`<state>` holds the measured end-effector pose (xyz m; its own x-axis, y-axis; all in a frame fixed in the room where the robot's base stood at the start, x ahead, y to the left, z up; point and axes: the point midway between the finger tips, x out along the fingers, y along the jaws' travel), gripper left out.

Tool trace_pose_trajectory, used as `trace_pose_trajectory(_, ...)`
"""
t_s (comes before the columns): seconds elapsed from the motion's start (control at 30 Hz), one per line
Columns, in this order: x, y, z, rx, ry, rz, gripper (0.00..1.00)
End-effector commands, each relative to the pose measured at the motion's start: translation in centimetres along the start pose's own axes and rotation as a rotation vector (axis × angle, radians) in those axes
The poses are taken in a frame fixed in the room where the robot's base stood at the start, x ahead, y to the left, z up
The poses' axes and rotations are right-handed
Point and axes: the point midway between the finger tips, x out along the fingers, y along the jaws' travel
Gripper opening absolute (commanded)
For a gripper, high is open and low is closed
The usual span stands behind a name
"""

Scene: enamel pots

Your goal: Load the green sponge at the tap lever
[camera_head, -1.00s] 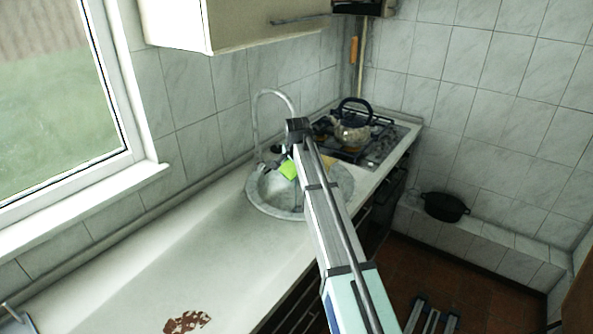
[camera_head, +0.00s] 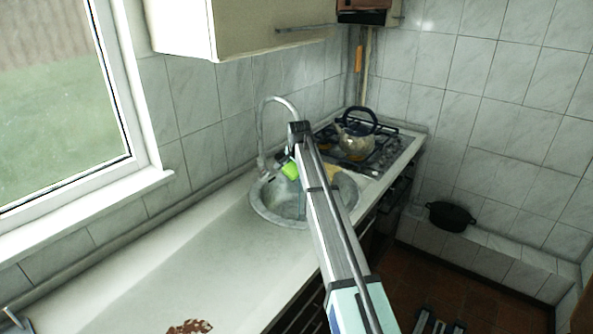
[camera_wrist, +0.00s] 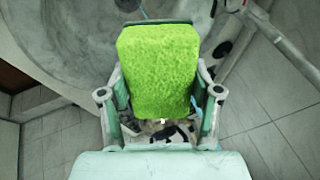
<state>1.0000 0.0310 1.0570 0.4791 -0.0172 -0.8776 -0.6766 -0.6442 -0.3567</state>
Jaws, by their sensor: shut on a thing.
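The green sponge (camera_head: 290,171) is at the sink, close to the tap, in the head view. In the wrist view the sponge (camera_wrist: 158,70) fills the middle, upright between the two fingers. My gripper (camera_wrist: 160,100) is shut on it from both sides. In the head view my arm hides most of the gripper. The grey tap (camera_head: 262,130) arches up at the sink's back left edge, just left of the sponge. I cannot clearly make out its lever. Whether the sponge touches the tap cannot be told.
The round sink (camera_head: 268,212) lies below the sponge; its basin also shows in the wrist view (camera_wrist: 65,45). A kettle (camera_head: 356,140) stands on the hob beyond my arm. A wall cupboard (camera_head: 245,35) hangs above. The counter (camera_head: 170,265) at the left is mostly clear.

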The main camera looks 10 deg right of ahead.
Motion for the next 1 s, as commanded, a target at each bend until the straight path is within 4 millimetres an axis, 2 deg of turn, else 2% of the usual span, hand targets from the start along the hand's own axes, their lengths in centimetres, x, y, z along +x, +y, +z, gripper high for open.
trace_pose_trajectory(0.6, 3.8, -3.3, -3.0, 0.0, 0.0, 0.0, 0.35)
trace_pose_trajectory(1.0, 4.6, -4.0, -3.6, 0.0, 0.0, 0.0, 0.35)
